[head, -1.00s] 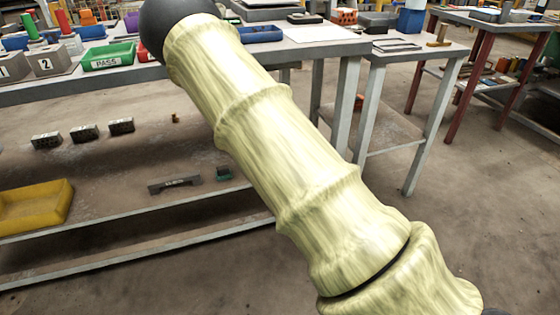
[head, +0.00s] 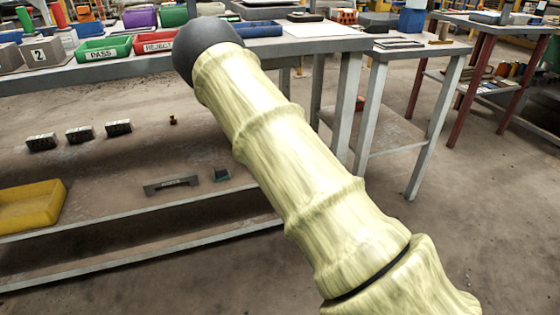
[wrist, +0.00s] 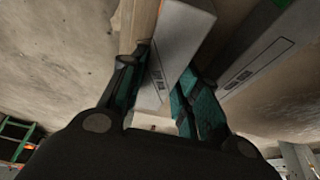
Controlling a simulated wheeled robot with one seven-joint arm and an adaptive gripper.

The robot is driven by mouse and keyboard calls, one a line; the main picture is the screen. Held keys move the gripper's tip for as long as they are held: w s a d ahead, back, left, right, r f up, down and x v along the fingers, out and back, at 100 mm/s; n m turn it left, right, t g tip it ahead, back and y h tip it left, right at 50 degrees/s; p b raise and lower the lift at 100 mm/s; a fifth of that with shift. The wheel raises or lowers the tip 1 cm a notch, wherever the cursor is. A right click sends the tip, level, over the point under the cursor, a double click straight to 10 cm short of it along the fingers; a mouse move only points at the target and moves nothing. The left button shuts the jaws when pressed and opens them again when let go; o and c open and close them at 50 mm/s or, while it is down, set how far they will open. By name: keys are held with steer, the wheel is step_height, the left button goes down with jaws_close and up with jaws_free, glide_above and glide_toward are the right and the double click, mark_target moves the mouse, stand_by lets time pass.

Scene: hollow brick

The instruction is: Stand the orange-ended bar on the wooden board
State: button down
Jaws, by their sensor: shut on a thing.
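In the wrist view my gripper (wrist: 170,62) has its teal-padded fingers on both sides of a long grey bar (wrist: 181,38) with a small dark marking, and is shut on it. I take this for the orange-ended bar, but no orange end shows. The bar is tilted in the picture and runs out past the fingertips to the top edge. A pale brown, wood-like strip (wrist: 144,22) shows behind it at the top; I cannot tell whether it is the wooden board. In the head view the gripper and bar are not visible.
A workbench (head: 345,43) holds a green PASS bin (head: 103,50), a red REJECT bin (head: 157,44) and numbered blocks. Its lower shelf carries a yellow bin (head: 30,205), small dark blocks and a dark labelled piece (head: 172,187). A grey beam (wrist: 255,45) lies right of the bar.

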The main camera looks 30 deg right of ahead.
steer(key=shift+r, duration=0.1)
steer(key=c, duration=1.1)
jaws_free()
steer(key=shift+o, duration=0.2)
steer(key=p+v, duration=0.1)
steer(key=v, duration=0.2)
steer(key=shift+a+r+p, duration=0.1)
steer(key=shift+r+p, duration=0.3)
steer(key=a+p, duration=0.1)
steer(key=a, duration=0.2)
steer(key=w+a+p, duration=0.1)
steer(key=a, duration=0.3)
steer(key=w+a+p, duration=0.1)
steer(key=a+p, duration=0.1)
steer(key=a, duration=0.1)
steer(key=shift+w+a+f, duration=0.25)
steer(key=shift+a+f, duration=0.1)
steer(key=shift+a, duration=0.05)
steer(key=shift+w+a, duration=0.1)
steer(key=shift+a, duration=0.25)
